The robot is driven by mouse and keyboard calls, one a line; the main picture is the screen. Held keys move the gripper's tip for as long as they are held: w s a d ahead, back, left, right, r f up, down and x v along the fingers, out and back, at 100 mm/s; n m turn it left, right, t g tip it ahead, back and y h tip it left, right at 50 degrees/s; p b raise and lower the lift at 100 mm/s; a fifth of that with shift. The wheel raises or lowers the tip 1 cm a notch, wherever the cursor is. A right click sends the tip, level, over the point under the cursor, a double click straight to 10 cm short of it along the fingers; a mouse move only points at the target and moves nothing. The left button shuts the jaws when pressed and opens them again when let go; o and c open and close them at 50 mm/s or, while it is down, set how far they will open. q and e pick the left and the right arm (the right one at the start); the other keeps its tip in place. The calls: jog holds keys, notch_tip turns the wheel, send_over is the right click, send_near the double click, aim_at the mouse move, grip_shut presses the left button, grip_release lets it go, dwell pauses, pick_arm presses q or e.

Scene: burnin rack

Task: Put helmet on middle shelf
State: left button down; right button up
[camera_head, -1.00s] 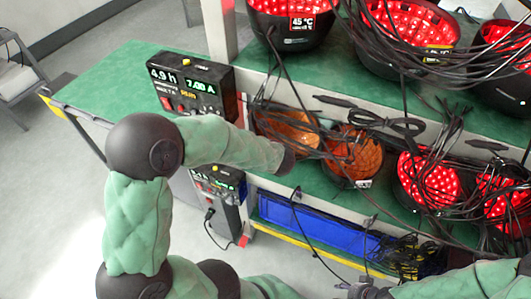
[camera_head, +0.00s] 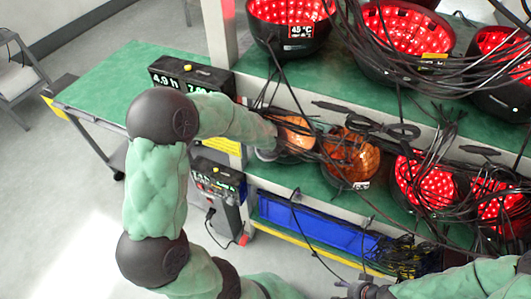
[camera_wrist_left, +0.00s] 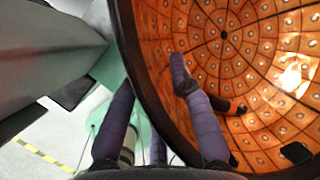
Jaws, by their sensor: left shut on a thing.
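An unlit orange helmet (camera_head: 297,137) with a dark shell is on the middle shelf (camera_head: 325,192), close to the rack's left post. My left gripper (camera_head: 267,154) is at its left side, partly hidden by my forearm and cables. In the left wrist view the helmet's orange, dotted inside (camera_wrist_left: 240,60) fills the right half. The left gripper (camera_wrist_left: 150,78) is shut on its rim, one finger outside and one inside. Whether the helmet rests fully on the shelf is unclear. My right gripper (camera_head: 364,290) is at the bottom edge, its fingers unclear.
A second orange helmet (camera_head: 350,160) stands just right, with red-lit helmets (camera_head: 425,182) beyond it. More lit helmets (camera_head: 288,25) stand on the shelf above. Black cables (camera_head: 380,128) hang across the front. A power supply box (camera_head: 185,75) is left of the post. Blue bins (camera_head: 315,225) sit below.

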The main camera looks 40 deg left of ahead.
pick_arm(q)
jog(key=shift+r, duration=0.1)
jog(key=c, duration=1.1)
grip_release()
jog(key=shift+f, duration=0.2)
jog(key=shift+c, duration=0.2)
jog(key=shift+r, duration=0.25)
jog(key=p+v, duration=0.4)
jog(key=v, duration=0.8)
jog(key=shift+p, duration=0.35)
jog(key=shift+f, duration=0.15)
